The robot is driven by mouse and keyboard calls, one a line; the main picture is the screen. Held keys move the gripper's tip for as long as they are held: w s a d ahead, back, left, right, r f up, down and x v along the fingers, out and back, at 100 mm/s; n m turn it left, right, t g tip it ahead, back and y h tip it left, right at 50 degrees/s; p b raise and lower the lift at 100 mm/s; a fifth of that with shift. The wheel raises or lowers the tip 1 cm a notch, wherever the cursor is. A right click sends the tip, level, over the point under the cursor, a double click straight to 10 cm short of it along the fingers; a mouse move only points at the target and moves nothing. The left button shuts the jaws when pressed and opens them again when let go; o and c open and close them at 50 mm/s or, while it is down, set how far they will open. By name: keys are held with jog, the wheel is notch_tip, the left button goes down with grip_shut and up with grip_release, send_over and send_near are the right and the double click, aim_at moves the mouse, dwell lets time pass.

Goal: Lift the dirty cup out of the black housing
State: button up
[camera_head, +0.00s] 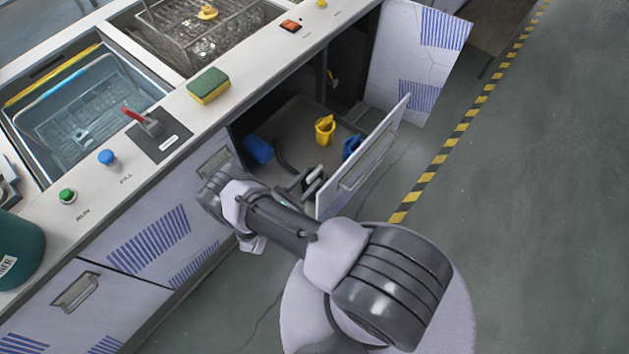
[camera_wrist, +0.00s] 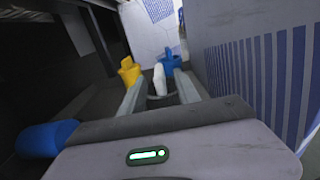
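A black round housing (camera_wrist: 160,101) stands between my gripper's fingers in the wrist view, low inside the open cabinet. A pale, whitish piece (camera_wrist: 159,78) sticks up out of it; I take this as part of the cup, but its dirt cannot be made out. The pale piece also shows small in the head view (camera_head: 312,174). My gripper (camera_wrist: 159,82) is open, one finger on each side of the housing and pale piece. I cannot tell whether either finger touches them.
A yellow piece (camera_head: 325,130) and a blue piece (camera_head: 352,146) stand behind the housing. A blue cylinder (camera_head: 258,149) lies to the left. The counter (camera_head: 225,112) overhangs the opening.

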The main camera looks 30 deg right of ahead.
aim_at(315, 174)
jog(key=x, duration=0.3)
jog(key=shift+d, duration=0.15)
grip_shut()
